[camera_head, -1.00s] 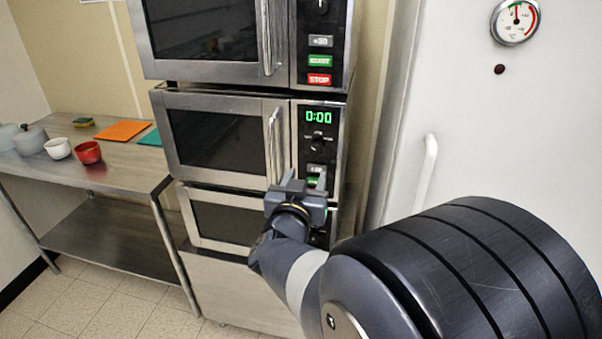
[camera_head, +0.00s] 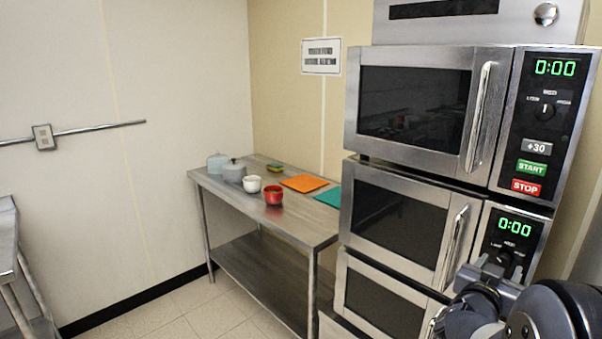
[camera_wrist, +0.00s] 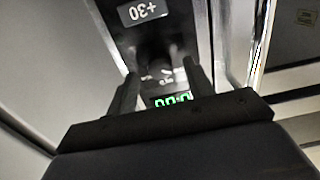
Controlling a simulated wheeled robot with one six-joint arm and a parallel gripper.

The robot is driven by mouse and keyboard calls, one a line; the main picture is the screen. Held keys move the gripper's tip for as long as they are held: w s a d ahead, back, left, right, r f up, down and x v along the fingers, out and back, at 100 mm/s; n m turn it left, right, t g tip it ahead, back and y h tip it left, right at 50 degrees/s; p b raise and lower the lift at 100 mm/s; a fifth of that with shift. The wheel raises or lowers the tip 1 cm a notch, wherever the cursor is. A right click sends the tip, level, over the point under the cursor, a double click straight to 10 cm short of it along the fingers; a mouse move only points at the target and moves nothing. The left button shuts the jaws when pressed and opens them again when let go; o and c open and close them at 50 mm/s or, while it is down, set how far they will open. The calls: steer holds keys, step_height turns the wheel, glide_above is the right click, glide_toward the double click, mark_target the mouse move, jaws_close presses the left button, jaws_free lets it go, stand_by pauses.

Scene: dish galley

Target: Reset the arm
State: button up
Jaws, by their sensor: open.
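My gripper (camera_head: 494,268) is at the lower right of the head view, in front of the control panel of the middle microwave (camera_head: 400,222). Its jaws are open with nothing between them. In the wrist view my gripper (camera_wrist: 160,92) has its two dark fingers apart, with the panel's dark knob and a green 0:00 display showing between and behind them. A +30 button (camera_wrist: 150,12) shows beyond the fingertips. I cannot tell whether the fingers touch the panel.
The upper microwave (camera_head: 415,100) and a lower microwave (camera_head: 385,300) share the stack. A steel table (camera_head: 300,228) to the left holds a red pot (camera_head: 273,196), white bowl (camera_head: 252,184), grey pot (camera_head: 234,173), orange board (camera_head: 304,183) and teal board (camera_head: 329,196). Floor at lower left is clear.

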steer(key=shift+w+d, duration=0.4)
steer(key=shift+d, duration=0.1)
steer(key=shift+a, duration=0.1)
